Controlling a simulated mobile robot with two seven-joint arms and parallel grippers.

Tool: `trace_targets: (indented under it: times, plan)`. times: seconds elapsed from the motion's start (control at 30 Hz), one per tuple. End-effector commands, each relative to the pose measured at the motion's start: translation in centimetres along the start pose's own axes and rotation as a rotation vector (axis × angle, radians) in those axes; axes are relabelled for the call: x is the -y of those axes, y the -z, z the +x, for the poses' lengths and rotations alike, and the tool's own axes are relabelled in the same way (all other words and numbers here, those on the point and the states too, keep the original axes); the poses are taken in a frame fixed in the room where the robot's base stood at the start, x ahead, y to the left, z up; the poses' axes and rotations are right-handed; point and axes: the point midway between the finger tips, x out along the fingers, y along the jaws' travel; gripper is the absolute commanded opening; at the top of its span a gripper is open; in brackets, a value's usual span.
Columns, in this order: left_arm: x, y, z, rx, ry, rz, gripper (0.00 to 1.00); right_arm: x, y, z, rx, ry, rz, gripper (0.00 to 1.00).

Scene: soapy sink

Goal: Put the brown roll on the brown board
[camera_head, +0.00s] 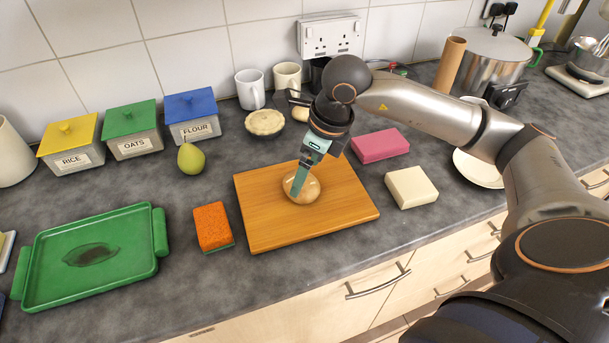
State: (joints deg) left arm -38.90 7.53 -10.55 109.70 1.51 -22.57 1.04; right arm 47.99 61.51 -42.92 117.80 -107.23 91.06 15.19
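A round brown roll (310,191) lies on the brown board (270,225), near the middle of its surface. The board is a flat wooden rectangle on the grey worktop. My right gripper (297,188) reaches down from above with its teal finger in front of the roll. Only one finger shows clearly, so I cannot tell whether the gripper is gripping the roll or just touching it. My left gripper is not in view.
An orange sponge (212,226) and green tray (120,240) are left of the board. Pink (380,145) and cream (411,187) blocks are right. A pear (190,159), pie (265,123), mugs and labelled boxes stand behind. A brown cardboard tube (450,65) stands beside a steel pot (490,65).

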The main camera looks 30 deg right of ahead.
Motion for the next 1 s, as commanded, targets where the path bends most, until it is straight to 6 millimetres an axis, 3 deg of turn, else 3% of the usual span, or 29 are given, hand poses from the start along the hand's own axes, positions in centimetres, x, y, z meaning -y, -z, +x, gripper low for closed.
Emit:
trace_targets:
  times: [0.2,0.4,0.6,1.0]
  plan:
    - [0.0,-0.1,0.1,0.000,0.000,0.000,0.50,0.1,-0.1,-5.0,0.006,0.003,0.000,1.00]
    - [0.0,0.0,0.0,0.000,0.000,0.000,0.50,0.0,-0.1,-8.2,0.003,0.001,0.000,1.00]
    - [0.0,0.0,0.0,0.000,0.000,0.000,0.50,0.0,0.0,-9.4,0.001,0.000,0.000,1.00]
    - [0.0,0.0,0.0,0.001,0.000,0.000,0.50,0.0,0.0,-9.3,0.000,0.000,0.000,1.00]
